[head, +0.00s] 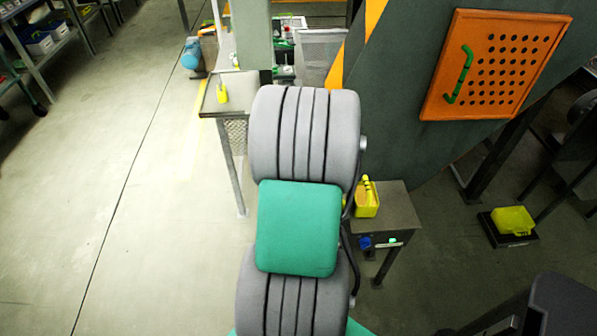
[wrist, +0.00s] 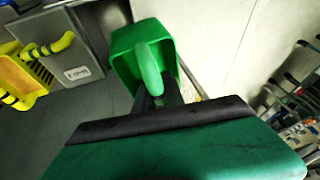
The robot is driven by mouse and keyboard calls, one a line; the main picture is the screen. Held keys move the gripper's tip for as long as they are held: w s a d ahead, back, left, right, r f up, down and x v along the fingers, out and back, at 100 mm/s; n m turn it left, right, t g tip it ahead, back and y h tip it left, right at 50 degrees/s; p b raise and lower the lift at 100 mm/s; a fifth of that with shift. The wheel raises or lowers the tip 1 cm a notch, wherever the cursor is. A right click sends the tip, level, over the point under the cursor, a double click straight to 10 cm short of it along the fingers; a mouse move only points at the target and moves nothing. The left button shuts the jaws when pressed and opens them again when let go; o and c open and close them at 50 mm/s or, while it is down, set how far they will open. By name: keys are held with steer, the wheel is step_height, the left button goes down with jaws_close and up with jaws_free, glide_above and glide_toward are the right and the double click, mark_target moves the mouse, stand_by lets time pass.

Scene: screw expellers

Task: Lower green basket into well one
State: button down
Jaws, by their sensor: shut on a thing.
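In the wrist view the green basket (wrist: 127,48) hangs at my gripper (wrist: 158,88), with its light green curved handle (wrist: 150,68) between the dark fingers. My gripper is shut on that handle. The basket is off the floor and looks tilted in this view; its underside is hidden. In the head view my own arm covers the gripper and the basket. I cannot tell which thing is well one. A grey metal stand with a small white label (wrist: 77,73) is left of the basket in the wrist view; the label is too small to read.
A yellow basket (head: 367,199) is at the metal stand (head: 397,212) right of my arm. A large dark machine has an orange perforated panel (head: 497,66). A metal table (head: 230,82) stands behind.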

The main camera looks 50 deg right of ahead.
steer(key=s+d+f+b, duration=0.1)
steer(key=s+f+b, duration=0.1)
steer(key=f+b, duration=0.2)
steer(key=s+d+f+m+b, duration=0.1)
steer(key=f+b, duration=0.2)
steer(key=f, duration=0.5)
steer(key=shift+s+d+f+b, duration=0.35)
steer(key=shift+s+f+b, duration=0.05)
steer(key=shift+a+f, duration=0.1)
steer(key=shift+a, duration=0.05)
stand_by(0.4)
steer(key=shift+f, duration=0.2)
steer(key=shift+f+b, duration=0.8)
steer(key=shift+f, duration=0.05)
steer(key=shift+s+f, duration=0.1)
steer(key=c, duration=1.3)
jaws_free()
steer(key=shift+c, duration=0.2)
steer(key=shift+o, duration=0.4)
